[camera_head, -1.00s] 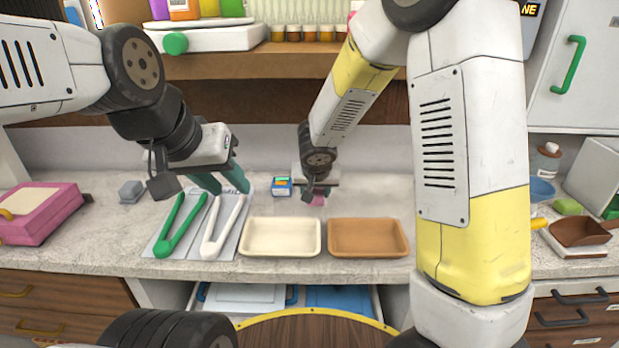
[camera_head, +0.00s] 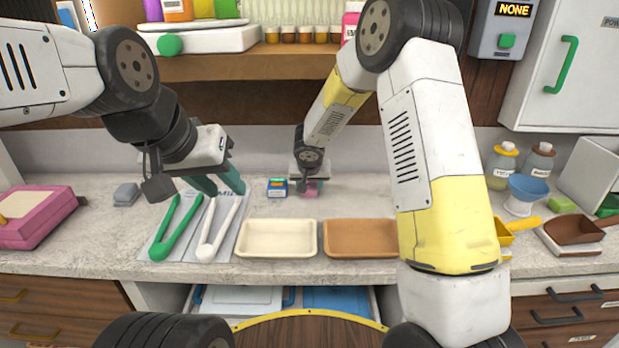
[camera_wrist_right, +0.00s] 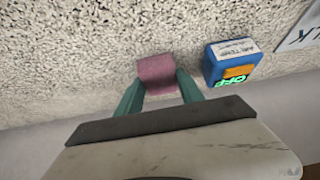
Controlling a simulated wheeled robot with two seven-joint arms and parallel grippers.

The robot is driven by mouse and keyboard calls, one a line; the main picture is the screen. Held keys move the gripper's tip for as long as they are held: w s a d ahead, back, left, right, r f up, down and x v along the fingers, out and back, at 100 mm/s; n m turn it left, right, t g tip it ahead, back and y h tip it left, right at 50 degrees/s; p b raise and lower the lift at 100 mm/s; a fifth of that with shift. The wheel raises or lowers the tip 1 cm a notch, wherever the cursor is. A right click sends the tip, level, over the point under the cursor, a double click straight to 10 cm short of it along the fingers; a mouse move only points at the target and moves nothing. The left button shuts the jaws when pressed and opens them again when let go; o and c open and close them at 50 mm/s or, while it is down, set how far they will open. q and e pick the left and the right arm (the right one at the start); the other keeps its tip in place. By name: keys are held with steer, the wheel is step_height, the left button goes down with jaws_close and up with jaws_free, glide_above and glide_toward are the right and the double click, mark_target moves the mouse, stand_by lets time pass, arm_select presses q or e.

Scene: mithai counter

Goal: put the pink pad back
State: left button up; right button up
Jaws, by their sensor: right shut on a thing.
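The small pink pad (camera_head: 312,188) is at the back of the counter, just right of a small blue box. My right gripper (camera_head: 309,183) is around it from above. In the right wrist view the pink pad (camera_wrist_right: 157,74) sits between the two teal fingers of the right gripper (camera_wrist_right: 160,85), which is shut on it. I cannot tell whether the pad touches the counter. My left gripper (camera_head: 217,181) is open and empty above the tongs on the left.
The blue box (camera_head: 277,188) with a lit display (camera_wrist_right: 234,80) stands close beside the pad. Green tongs (camera_head: 176,230) and white tongs (camera_head: 217,230) lie on a mat. A cream tray (camera_head: 277,239) and a brown tray (camera_head: 358,239) are in front. A wall stands behind.

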steer(key=shift+f, duration=0.1)
steer(key=o, duration=1.2)
steer(key=v, duration=1.2)
steer(key=s+d+r, duration=1)
steer(key=s+d, duration=0.2)
steer(key=s+d+r+y, duration=0.2)
steer(key=s+r, duration=0.1)
steer(key=s, duration=1.3)
steer(key=shift+s+r+n, duration=0.2)
steer(key=shift+s+n, duration=0.1)
steer(key=shift+s, duration=0.05)
